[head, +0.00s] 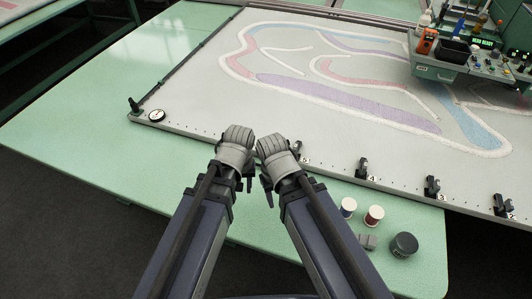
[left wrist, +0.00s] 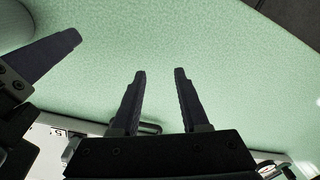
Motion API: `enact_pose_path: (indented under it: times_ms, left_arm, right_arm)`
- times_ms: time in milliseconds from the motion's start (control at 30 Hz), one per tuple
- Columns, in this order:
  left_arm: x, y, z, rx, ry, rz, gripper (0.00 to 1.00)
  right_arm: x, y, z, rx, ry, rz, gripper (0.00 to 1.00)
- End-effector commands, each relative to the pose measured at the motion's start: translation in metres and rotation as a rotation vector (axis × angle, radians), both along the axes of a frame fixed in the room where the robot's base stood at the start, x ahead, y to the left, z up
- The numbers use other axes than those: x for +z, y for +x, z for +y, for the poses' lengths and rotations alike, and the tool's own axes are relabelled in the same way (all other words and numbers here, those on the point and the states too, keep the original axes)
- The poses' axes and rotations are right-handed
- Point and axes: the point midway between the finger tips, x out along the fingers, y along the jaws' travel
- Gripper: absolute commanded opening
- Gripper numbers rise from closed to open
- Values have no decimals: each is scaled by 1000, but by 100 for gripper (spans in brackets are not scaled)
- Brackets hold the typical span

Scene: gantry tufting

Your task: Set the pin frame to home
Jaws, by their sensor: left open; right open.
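The pin frame (head: 215,135) is a wide grey-white bed with a dark left edge and small dots along its front rail. Pink, blue and purple tufted shapes lie on its cloth. Black clamps stand along the front rail, among them those by the numbers 4 (head: 363,168), 3 (head: 432,187) and 2 (head: 503,206). My left gripper (head: 249,182) is at the front rail; in the left wrist view its two fingers (left wrist: 160,72) are apart with nothing between them. My right gripper (head: 267,191) is close beside it, its jaw gap hardly visible; one dark finger (left wrist: 55,52) shows in the left wrist view.
A round dial (head: 156,115) and a dark post (head: 134,105) are at the frame's left corner. A green control console (head: 440,72) stands at the right. Two thread spools (head: 374,216) and a dark round pot (head: 404,244) sit on the green table (head: 105,130), whose left part is clear.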

Motion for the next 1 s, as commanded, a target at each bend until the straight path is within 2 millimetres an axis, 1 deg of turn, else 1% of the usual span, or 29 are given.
enact_pose_path:
  times_ms: [33,100,200,300,400,500,633,867,1000]
  left_arm:
    - [11,23,-3,131,-21,-25,45]
    - [17,47,-6,326,-57,-56,45]
    - [25,76,-11,584,-109,-92,45]
    - [30,97,-19,795,-153,-112,45]
    - [32,111,-30,951,-186,-119,45]
    - [33,119,-38,1053,-207,-122,45]
    - [34,122,-43,1119,-220,-123,45]
    - [32,122,-44,1129,-223,-122,45]
    - [24,123,-44,1128,-222,-122,45]
  right_arm:
    - [11,0,0,0,0,0,50]
    - [17,0,0,0,0,0,50]
    - [24,0,0,0,0,0,50]
    - [28,0,0,0,0,0,50]
    - [30,0,0,0,0,0,50]
    - [30,0,0,0,0,0,50]
    - [31,0,0,0,0,0,50]
    - [28,0,0,0,0,0,50]
    - [21,0,0,0,0,0,50]
